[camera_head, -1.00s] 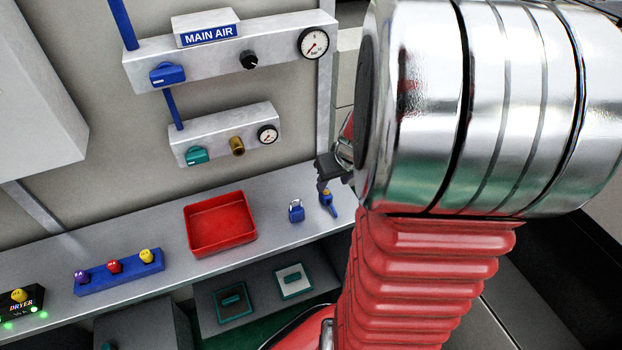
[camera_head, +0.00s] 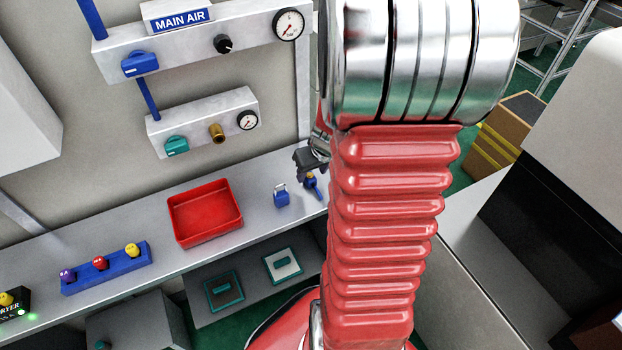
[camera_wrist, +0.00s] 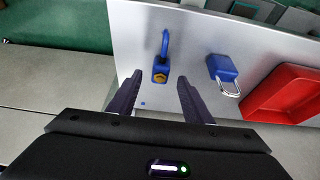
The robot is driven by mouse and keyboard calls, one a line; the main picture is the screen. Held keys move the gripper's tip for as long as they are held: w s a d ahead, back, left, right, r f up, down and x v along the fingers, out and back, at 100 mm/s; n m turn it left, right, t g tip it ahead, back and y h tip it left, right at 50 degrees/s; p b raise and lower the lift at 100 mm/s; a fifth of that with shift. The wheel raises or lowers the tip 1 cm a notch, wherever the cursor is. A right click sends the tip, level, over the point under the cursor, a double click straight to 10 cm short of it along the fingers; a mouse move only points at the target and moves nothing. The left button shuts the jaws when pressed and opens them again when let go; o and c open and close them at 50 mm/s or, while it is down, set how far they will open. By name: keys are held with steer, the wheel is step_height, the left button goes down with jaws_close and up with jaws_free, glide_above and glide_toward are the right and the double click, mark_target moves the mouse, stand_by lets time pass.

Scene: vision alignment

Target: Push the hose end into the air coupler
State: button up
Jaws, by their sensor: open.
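The hose end, a short blue piece with a brass-coloured part, lies on the grey bench by the padlock. In the head view the hose end (camera_head: 314,188) is just below my gripper (camera_head: 309,166), which partly covers it. In the wrist view my gripper (camera_wrist: 159,79) is open and empty, and the hose end (camera_wrist: 159,74) appears between its fingertips. I cannot tell how much height separates them. The air coupler appears to be the brass fitting (camera_head: 216,133) on the lower wall manifold, between a teal valve (camera_head: 177,145) and a gauge (camera_head: 247,120).
A blue padlock (camera_head: 281,197) stands close to the hose end. A red tray (camera_head: 205,213) and a blue block with coloured knobs (camera_head: 106,268) are farther left on the bench (camera_head: 160,265). The MAIN AIR manifold (camera_head: 190,49) is above the lower one.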

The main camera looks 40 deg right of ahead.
mark_target(311, 178)
steer(key=shift+x, duration=1.25)
steer(key=shift+c, duration=0.4)
steer(key=c, duration=1)
steer(key=shift+r, duration=0.1)
step_height(311, 178, up, 10)
